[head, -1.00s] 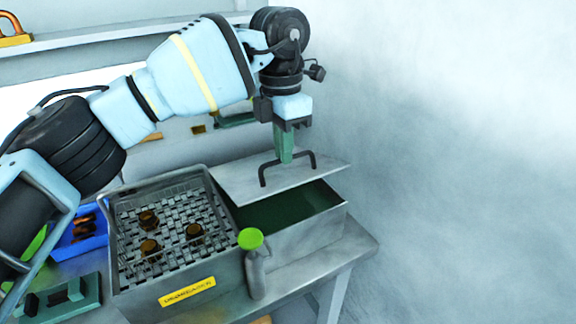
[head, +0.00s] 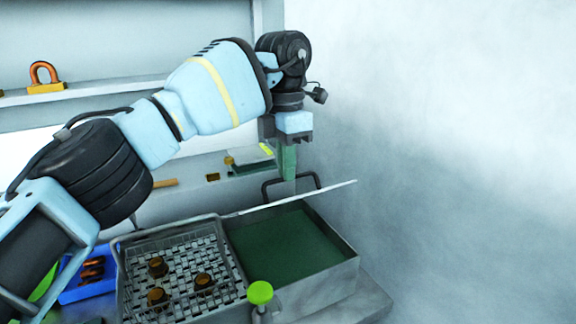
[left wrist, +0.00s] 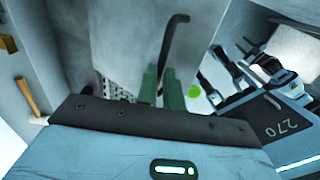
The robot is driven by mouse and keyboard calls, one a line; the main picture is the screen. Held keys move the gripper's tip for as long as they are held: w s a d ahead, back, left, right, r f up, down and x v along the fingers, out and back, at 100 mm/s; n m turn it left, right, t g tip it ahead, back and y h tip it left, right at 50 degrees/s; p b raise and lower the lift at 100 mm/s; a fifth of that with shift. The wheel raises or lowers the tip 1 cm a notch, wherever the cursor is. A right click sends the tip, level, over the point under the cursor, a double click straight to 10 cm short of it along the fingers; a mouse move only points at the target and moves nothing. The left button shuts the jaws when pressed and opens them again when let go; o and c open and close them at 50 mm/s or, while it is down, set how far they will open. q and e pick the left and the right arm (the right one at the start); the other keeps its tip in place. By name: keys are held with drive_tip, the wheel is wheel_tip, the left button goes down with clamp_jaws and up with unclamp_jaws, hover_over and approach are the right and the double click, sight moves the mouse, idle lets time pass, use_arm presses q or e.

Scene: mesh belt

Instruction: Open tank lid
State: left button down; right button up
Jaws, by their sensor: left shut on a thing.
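The tank (head: 318,286) is a grey metal box with a dark green inside, to the right of a mesh basket. Its thin grey lid (head: 330,189) shows almost edge-on along the tank's back side, raised off the front, so the green inside is in view. A dark bar handle (head: 270,186) stands on the lid, and it also shows in the left wrist view (left wrist: 171,38). My left gripper (head: 289,172) points down with its green fingers shut on this handle. In the left wrist view the fingers sit at the handle's lower end. My right gripper is not in view.
The mesh basket (head: 127,284) holds several brown round parts. A blue bin (head: 75,292) is at the left. A shelf with an orange shackle (head: 45,75) is behind. Open space lies right of the tank.

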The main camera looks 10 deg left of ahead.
use_arm(q)
drive_tip(key=shift+w+a+f, duration=0.25)
drive_tip(key=shift+a+f, duration=0.05)
drive_tip(key=shift+f, duration=0.25)
drive_tip(key=c, duration=1.7)
unclamp_jaws()
drive_tip(key=shift+w+a, duration=0.1)
drive_tip(key=shift+o, duration=0.9)
drive_tip(key=shift+w, duration=0.2)
drive_tip(key=shift+s+r, duration=0.15)
drive_tip(key=shift+r, duration=0.1)
wheel_tip(320, 180, up, 8)
drive_tip(key=shift+f, duration=0.25)
